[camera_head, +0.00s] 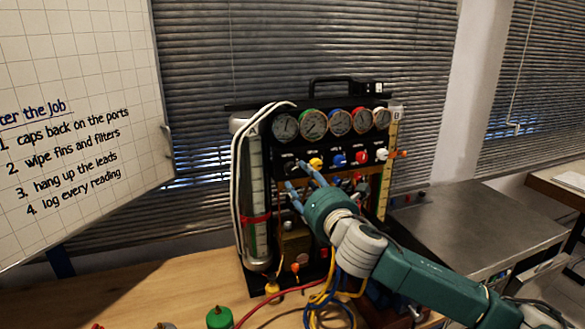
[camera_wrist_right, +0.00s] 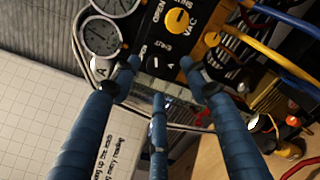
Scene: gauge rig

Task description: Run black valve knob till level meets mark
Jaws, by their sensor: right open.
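The black valve knob (camera_head: 289,167) is at the left end of the row of knobs on the gauge rig (camera_head: 330,101). In the right wrist view the black knob (camera_wrist_right: 152,62) lies between my fingertips, beside an "A" label. My right gripper (camera_head: 296,186) is open, its blue fingers pointing at the panel around the knob; it also shows in the wrist view (camera_wrist_right: 159,75). I cannot tell whether any finger touches the knob. Tube A (camera_head: 254,180) stands at the left with a red band mark (camera_head: 256,218). Its liquid level is unclear. My left gripper is out of view.
Yellow (camera_head: 316,163), blue (camera_head: 339,160), red (camera_head: 362,157) and white (camera_head: 381,154) knobs sit close by on the right. Several gauges are above. Hoses and cables hang below. A green-topped item (camera_head: 219,318) stands on the wooden bench (camera_head: 150,297). A whiteboard (camera_head: 80,120) is left.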

